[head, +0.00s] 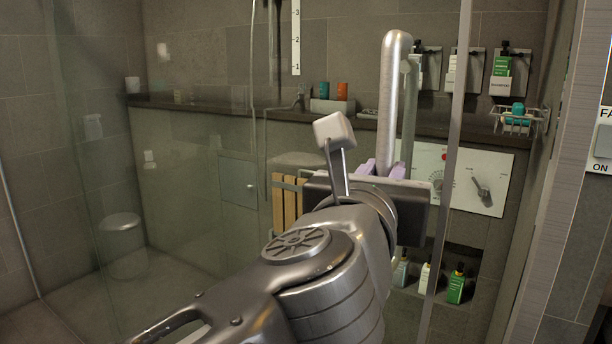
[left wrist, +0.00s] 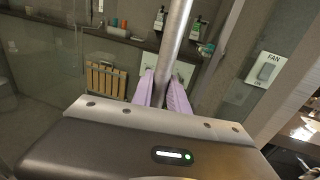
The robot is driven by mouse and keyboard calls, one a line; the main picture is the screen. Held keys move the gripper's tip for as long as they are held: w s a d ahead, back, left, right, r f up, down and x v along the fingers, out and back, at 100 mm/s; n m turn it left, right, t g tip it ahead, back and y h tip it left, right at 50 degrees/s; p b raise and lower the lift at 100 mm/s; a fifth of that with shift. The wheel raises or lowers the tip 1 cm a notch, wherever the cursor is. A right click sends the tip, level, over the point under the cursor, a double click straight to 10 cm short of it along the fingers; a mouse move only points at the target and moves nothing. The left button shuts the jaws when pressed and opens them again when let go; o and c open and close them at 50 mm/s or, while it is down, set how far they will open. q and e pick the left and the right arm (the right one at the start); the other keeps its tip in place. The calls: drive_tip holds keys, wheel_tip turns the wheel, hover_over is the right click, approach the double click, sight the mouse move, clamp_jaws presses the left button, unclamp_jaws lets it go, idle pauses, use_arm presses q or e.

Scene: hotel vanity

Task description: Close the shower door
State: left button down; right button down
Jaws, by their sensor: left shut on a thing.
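The shower door is clear glass, with a pale vertical edge (head: 456,120) right of centre in the head view. Its upright metal bar handle (head: 393,90) stands in front of the glass; the handle also shows in the left wrist view (left wrist: 175,45). My left gripper (head: 382,171) has its lilac fingers on either side of the lower part of the handle and is shut on it. The fingers also show in the left wrist view (left wrist: 160,92). My arm and gripper body hide the handle's lower end. My right gripper is in neither view.
A grey wall jamb (head: 548,180) stands right of the door edge, with a gap between them in the picture. Behind the glass are a control panel (head: 492,182), a wire basket (head: 517,122), wall bottles (head: 502,73), a slatted wooden seat (head: 285,203) and a bin (head: 122,245).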

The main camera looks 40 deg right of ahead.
use_arm(q)
drive_tip(key=s+d, duration=0.2)
drive_tip(key=s, duration=0.8)
drive_tip(key=shift+d+r+p, duration=0.25)
drive_tip(key=shift+d+p, duration=0.05)
drive_tip(key=shift+d, duration=0.05)
drive_tip(key=shift+s, duration=0.1)
drive_tip(key=c, duration=1.7)
unclamp_jaws()
drive_tip(key=shift+c, duration=0.2)
drive_tip(key=o, duration=0.3)
drive_tip(key=shift+s+d+f, duration=0.1)
drive_tip(key=shift+d, duration=0.05)
drive_tip(key=shift+o, duration=0.7)
drive_tip(key=shift+f, duration=0.1)
drive_tip(key=v, duration=0.7)
drive_tip(key=shift+s+a, duration=0.2)
drive_tip(key=shift+a, duration=0.15)
